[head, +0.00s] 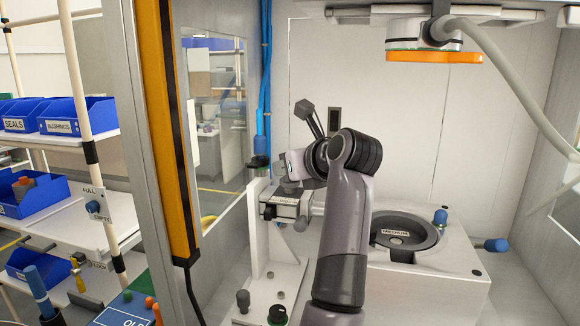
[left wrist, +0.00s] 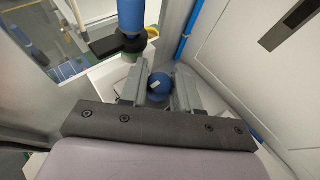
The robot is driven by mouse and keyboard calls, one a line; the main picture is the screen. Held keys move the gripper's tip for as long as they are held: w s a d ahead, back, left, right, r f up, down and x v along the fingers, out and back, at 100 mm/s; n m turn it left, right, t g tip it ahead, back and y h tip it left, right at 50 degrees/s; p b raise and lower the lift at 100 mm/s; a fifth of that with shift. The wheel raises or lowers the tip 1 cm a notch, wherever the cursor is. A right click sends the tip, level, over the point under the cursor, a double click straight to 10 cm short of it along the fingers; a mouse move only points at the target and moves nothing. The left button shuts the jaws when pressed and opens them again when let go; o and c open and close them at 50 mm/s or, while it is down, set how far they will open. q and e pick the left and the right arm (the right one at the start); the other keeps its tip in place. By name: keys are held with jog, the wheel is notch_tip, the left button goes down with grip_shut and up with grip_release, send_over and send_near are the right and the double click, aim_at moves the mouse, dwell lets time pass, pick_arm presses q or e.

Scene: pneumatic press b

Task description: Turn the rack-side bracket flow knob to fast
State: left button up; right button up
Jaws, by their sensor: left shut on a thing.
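The left wrist view shows a round blue knob (left wrist: 160,88) with a small white mark on its face. My left gripper (left wrist: 161,84) has one finger on each side of it and is shut on it. In the head view my left gripper (head: 288,187) is at the top of the white bracket (head: 260,236) on the rack side. The held knob is hidden there behind the gripper and arm. I cannot read any fast or slow marking. My right gripper is in neither view.
A white press base with a dark round chuck (head: 405,236) and blue knobs stands to the right. An orange-edged post (head: 165,130) and a window are to the left. A rack with blue bins (head: 78,117) is beyond the post. A grey hose (head: 520,90) hangs at upper right.

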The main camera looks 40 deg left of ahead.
pick_arm(q)
jog(key=shift+n+g, duration=0.3)
jog(key=shift+g, duration=0.1)
jog(key=n+g, duration=0.2)
jog(key=g, duration=0.1)
jog(key=shift+w+n, duration=0.1)
jog(key=shift+n, duration=0.3)
jog(key=n+g, duration=0.2)
jog(key=g, duration=0.1)
jog(key=shift+r+n, duration=0.1)
jog(key=shift+n, duration=0.2)
jog(key=n+g+h+p, duration=0.1)
jog(key=n+g, duration=0.2)
jog(key=shift+g, duration=0.3)
jog(key=shift+n+g+h+p, duration=0.5)
jog(key=shift+n, duration=0.1)
jog(key=shift+n+g+h, duration=0.4)
jog(key=shift+n+g, duration=0.1)
jog(key=o, duration=1)
jog(key=shift+c, duration=0.2)
